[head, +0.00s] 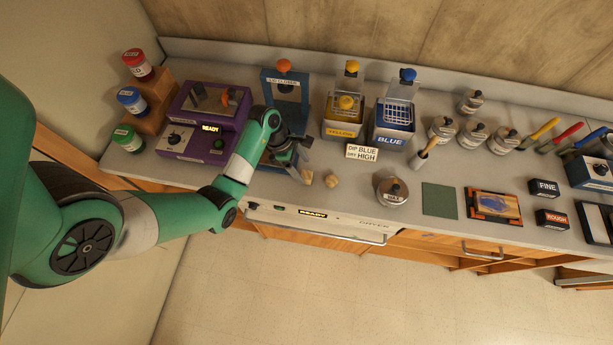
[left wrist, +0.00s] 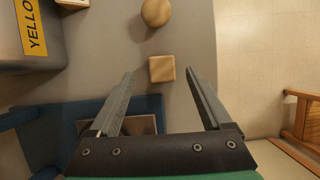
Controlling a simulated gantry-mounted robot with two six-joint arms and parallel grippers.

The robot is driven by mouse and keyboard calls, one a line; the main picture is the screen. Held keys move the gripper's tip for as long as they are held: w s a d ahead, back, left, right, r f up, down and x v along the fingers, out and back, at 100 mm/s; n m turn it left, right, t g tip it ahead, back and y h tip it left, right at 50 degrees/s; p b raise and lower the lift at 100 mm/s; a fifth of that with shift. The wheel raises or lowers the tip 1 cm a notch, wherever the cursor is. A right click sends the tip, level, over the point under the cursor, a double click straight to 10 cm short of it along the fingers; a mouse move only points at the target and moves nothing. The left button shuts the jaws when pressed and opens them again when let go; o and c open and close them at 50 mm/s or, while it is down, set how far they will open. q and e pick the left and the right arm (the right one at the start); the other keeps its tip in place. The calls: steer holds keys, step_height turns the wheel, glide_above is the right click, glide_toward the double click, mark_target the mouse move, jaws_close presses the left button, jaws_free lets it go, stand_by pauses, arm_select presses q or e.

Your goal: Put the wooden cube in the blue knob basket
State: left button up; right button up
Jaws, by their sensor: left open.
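The wooden cube (head: 307,177) sits on the counter near its front edge. In the left wrist view the cube (left wrist: 162,69) shows between the tips of my left gripper (left wrist: 160,75), with gaps on both sides. My left gripper (head: 301,160) is open and empty, just behind the cube in the head view. The blue knob basket (head: 398,110) is a wire basket at the tank labelled BLUE (head: 391,138), with a blue knob (head: 408,74) above it. My right gripper is not in view.
A round wooden ball (head: 331,181) lies just right of the cube. The blue-framed lid closer (head: 270,90) stands behind my gripper. A "DIP BLUE DRY HIGH" sign (head: 361,153) and a MAX tin (head: 391,191) stand to the right. The yellow tank (head: 341,132) is left of the blue one.

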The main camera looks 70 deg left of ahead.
mark_target(306, 175)
arm_select(q)
steer(key=b+x, duration=0.1)
steer(key=x, duration=0.4)
steer(key=shift+s+d, duration=0.1)
steer(key=shift+s, duration=0.1)
jaws_close()
